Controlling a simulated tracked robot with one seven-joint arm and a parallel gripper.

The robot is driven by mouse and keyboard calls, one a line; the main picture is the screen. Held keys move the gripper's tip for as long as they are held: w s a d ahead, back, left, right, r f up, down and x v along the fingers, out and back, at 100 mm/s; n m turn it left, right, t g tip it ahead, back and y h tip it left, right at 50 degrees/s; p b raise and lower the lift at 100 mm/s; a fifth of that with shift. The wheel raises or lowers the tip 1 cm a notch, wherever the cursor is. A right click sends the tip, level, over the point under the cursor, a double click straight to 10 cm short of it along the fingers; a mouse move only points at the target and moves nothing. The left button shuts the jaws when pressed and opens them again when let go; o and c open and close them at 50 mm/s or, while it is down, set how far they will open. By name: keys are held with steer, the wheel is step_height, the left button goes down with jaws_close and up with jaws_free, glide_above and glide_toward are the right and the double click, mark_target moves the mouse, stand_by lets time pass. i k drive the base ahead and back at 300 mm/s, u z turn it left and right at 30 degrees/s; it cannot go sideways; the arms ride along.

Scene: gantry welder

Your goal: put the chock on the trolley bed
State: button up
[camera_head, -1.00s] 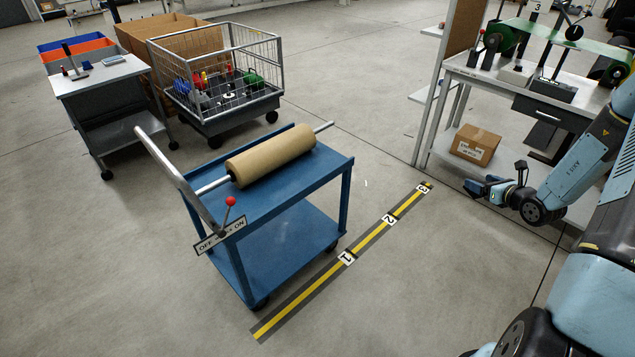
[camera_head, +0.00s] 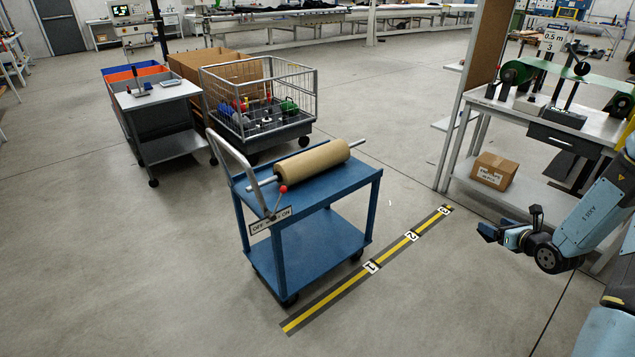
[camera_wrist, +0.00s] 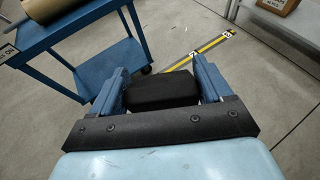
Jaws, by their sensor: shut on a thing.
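The chock (camera_wrist: 160,92) is a black block held between the two blue fingers of my gripper (camera_wrist: 161,84) in the wrist view. In the head view my gripper (camera_head: 488,232) is at the right, above open floor and well to the right of the trolley; the chock is too small to make out clearly there. The blue trolley's top bed (camera_head: 345,182) carries a brown roll (camera_head: 312,160) on a metal bar. Its front part is bare. The trolley also shows at the upper left of the wrist view (camera_wrist: 50,35).
A red-knobbed lever (camera_head: 282,189) and an OFF/ON sign (camera_head: 270,222) are on the trolley's near left side. A numbered yellow floor strip (camera_head: 340,298) runs beside it. A wire cart (camera_head: 262,75) stands behind, and a bench (camera_head: 480,100) at the right. Floor between is clear.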

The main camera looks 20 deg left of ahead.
mark_target(328, 183)
steer(key=z, duration=2.4)
steer(key=i, duration=0.1)
steer(key=u, duration=3.15)
